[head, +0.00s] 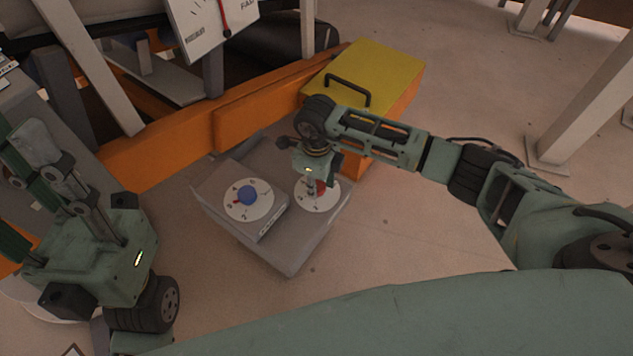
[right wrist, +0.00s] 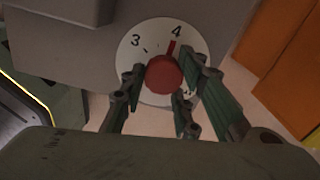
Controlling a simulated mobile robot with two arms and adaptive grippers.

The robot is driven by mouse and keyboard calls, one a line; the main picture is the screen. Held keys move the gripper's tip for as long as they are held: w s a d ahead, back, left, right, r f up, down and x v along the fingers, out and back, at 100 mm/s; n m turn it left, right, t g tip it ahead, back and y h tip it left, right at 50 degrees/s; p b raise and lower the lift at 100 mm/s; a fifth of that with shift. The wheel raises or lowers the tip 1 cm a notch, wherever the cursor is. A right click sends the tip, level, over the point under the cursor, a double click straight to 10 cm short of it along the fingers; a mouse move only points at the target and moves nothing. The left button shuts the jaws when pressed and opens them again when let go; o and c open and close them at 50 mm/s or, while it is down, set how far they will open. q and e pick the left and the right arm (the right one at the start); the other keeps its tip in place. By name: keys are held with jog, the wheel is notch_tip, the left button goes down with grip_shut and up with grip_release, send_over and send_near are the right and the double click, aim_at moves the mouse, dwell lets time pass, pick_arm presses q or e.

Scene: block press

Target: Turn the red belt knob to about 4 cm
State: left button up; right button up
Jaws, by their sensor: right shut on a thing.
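The red belt knob (right wrist: 163,74) sits at the middle of a white dial (right wrist: 130,52) in the right wrist view. Its red pointer stands close to the 4, a little to its left in the picture; the 3 is further left. My right gripper (right wrist: 165,82) has its fingers on both sides of the knob and is shut on it. In the head view my right gripper (head: 311,183) points down over the dial (head: 305,199) and hides much of the knob. My left gripper (head: 22,170) is at the left, away from the dials, its fingers apart and empty.
A blue knob (head: 248,195) on its own white dial sits left of the red one on the grey console (head: 290,258). An orange beam (head: 180,160) and a yellow-topped box (head: 385,70) with a black handle stand behind. A gauge (head: 207,28) with a red needle is above.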

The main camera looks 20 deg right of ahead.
jog(key=shift+s+a+f, duration=0.1)
jog(key=shift+s+a, duration=0.15)
jog(key=shift+s, duration=0.05)
jog(key=o, duration=1)
jog(key=shift+c, duration=0.2)
jog(key=shift+w+d, duration=0.1)
jog(key=shift+w+r, duration=0.1)
jog(key=shift+r, duration=0.35)
notch_tip(320, 180, up, 11)
jog(key=shift+r, duration=0.1)
